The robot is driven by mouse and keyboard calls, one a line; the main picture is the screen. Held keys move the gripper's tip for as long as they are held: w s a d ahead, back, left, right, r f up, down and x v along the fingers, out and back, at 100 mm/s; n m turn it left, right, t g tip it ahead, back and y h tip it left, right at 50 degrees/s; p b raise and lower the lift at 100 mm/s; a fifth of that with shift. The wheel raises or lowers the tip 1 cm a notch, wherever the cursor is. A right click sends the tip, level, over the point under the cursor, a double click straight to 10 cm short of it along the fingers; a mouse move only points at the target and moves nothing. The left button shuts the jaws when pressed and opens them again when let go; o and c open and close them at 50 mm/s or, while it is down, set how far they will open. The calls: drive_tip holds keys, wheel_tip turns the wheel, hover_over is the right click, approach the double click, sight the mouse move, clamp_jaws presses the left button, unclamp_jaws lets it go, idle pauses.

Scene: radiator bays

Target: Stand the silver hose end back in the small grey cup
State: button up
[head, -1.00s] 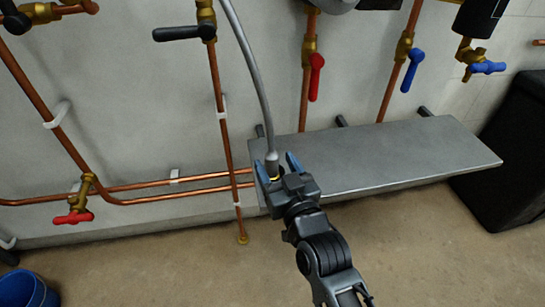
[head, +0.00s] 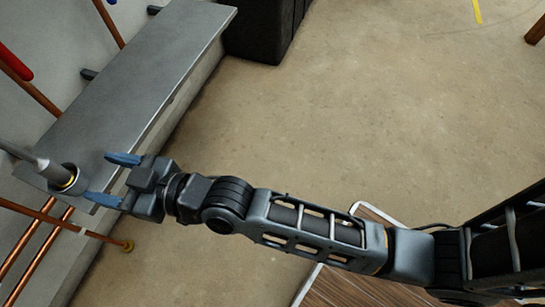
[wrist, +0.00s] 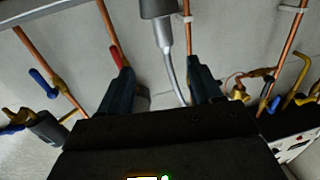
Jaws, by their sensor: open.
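The silver hose end (head: 52,170) stands in the small grey cup (head: 76,184) at the near end of the grey shelf. A yellow band shows at its base. In the wrist view the hose end (wrist: 162,35) runs straight into the dark cup (wrist: 157,8). My gripper (head: 97,177) is open, its blue fingers pointing toward the cup from the right. The fingertips look apart from the hose end, with a small gap. In the wrist view my gripper (wrist: 161,67) has its fingers on either side of the hose in the picture. The cup's inside is hidden.
The grey shelf (head: 140,75) is otherwise bare. Copper pipes (head: 35,240) run along the wall below it. A red-handled valve (wrist: 115,55) and a blue-handled one (wrist: 42,78) show in the wrist view. A black box (head: 262,30) stands beyond the shelf. The floor (head: 330,120) is mostly clear.

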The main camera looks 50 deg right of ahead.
drive_tip(key=s+d+f+m+h, duration=0.2)
drive_tip(key=s+d+f, duration=0.2)
drive_tip(key=s+d, duration=0.45)
drive_tip(key=s+d+r+m+h, duration=0.1)
drive_tip(key=s+d+r, duration=0.1)
drive_tip(key=s, duration=0.6)
drive_tip(key=s+d+r+m+g+h, duration=0.1)
drive_tip(key=s+d+r+h, duration=0.1)
drive_tip(key=s+d, duration=0.3)
drive_tip(key=s+d+r+h, duration=0.2)
drive_tip(key=s+d+r, duration=0.1)
drive_tip(key=s, duration=1)
drive_tip(key=shift+d+r+m+g, duration=0.3)
drive_tip(key=shift+d+r+m, duration=0.1)
drive_tip(key=shift+r, duration=0.1)
drive_tip(key=shift+r, duration=0.1)
wheel_tip(320, 180, up, 17)
drive_tip(key=p, duration=1.7)
